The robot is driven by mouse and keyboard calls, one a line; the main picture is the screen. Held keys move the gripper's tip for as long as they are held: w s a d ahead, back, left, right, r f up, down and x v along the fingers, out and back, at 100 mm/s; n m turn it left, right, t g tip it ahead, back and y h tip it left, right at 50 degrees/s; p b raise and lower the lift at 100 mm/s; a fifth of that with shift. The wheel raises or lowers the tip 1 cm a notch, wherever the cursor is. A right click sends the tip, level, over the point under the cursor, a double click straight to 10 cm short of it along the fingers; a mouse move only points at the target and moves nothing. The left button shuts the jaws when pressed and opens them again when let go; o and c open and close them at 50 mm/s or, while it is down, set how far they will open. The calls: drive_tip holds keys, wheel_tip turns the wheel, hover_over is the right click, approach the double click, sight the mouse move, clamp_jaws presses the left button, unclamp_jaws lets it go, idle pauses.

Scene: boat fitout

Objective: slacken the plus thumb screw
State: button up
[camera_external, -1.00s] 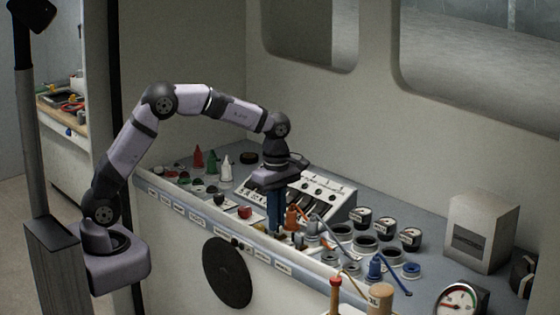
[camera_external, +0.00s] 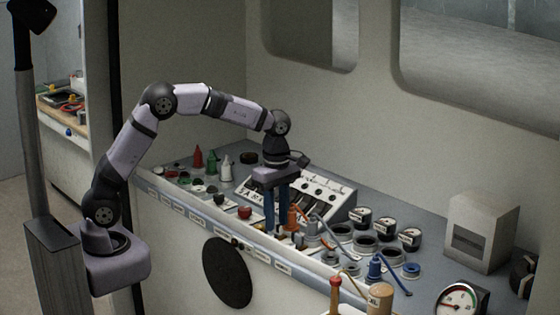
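My gripper (camera_external: 277,232) points straight down at the front edge of the counter, left of the orange-topped fitting (camera_external: 292,217). Its two blue fingers stand apart with a narrow gap between them. Their tips are low among small brass and dark fittings. I cannot make out the plus thumb screw; it is too small here or hidden by the fingers. Whether the fingers hold anything between them cannot be told.
A sloped switch panel (camera_external: 325,195) stands right behind my gripper. A red knob (camera_external: 245,212) is to its left. Hose fittings, a blue valve (camera_external: 375,268) and round gauges (camera_external: 411,238) crowd the right. A dark disc (camera_external: 227,272) is on the front face.

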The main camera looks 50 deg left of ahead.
sight(276, 223)
drive_tip(key=shift+r+b, duration=1.2)
drive_tip(key=shift+r, duration=2.3)
drive_tip(key=s+a+f+m+y+b, duration=0.15)
drive_tip(key=a+m, duration=0.25)
drive_tip(key=a, duration=0.6)
drive_tip(key=s+a+f+m+y, duration=0.1)
drive_tip(key=s+a+f+m, duration=0.3)
drive_tip(key=a, duration=0.6)
drive_tip(key=s+a+f+m+y+b, duration=0.15)
drive_tip(key=a+m, duration=0.35)
drive_tip(key=a, duration=0.6)
drive_tip(key=s+d+f+m+h+b, duration=0.3)
drive_tip(key=s+d+f+m+h, duration=0.1)
drive_tip(key=s+d+f, duration=0.9)
drive_tip(key=shift+s+d+f+m, duration=0.4)
drive_tip(key=shift+d+f+m, duration=0.2)
drive_tip(key=shift+d+f, duration=0.25)
drive_tip(key=shift+a, duration=0.1)
